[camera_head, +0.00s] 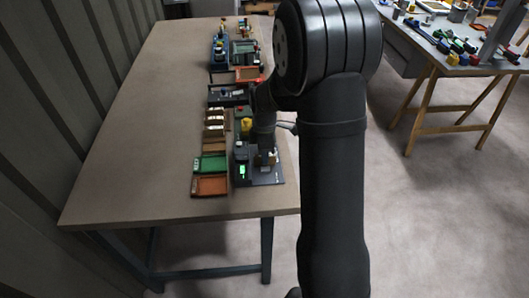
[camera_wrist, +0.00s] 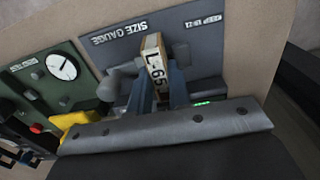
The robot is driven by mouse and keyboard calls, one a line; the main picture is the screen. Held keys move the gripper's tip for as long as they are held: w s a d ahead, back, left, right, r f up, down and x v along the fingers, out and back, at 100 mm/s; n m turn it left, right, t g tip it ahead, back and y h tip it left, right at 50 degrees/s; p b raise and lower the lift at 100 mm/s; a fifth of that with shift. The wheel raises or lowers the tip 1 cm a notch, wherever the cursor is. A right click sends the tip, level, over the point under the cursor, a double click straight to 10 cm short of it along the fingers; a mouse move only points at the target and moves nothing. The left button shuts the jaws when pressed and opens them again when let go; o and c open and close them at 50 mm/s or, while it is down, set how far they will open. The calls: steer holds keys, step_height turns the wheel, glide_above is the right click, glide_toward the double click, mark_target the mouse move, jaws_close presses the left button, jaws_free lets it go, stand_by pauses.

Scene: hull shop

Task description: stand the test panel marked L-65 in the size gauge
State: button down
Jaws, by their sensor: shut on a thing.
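The test panel (camera_wrist: 154,66), a narrow tan block with a white label reading L-65, is in my gripper (camera_wrist: 160,88) in the wrist view. The blue-grey fingers are shut on it from both sides. The panel is over or in the dark grey size gauge (camera_wrist: 205,40), whose lettering appears upside down. I cannot tell whether the panel's lower end touches the gauge. In the head view, my gripper (camera_head: 266,147) is low over the gauge (camera_head: 262,180) near the table's front right corner. A green display lights up on the gauge.
A green unit with a round dial (camera_wrist: 62,67) stands beside the gauge, with a yellow part near it. Left of the gauge are a green tray (camera_head: 208,164) and an orange tray (camera_head: 210,186). More fixtures line the table's right side; its left side (camera_head: 140,120) is clear.

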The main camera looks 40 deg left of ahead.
steer(key=shift+f, duration=0.25)
steer(key=c, duration=1.3)
jaws_free()
steer(key=shift+o, duration=0.2)
step_height(320, 180, up, 18)
steer(key=shift+f, duration=0.25)
step_height(320, 180, down, 17)
steer(key=shift+f, duration=0.2)
steer(key=shift+r, duration=0.1)
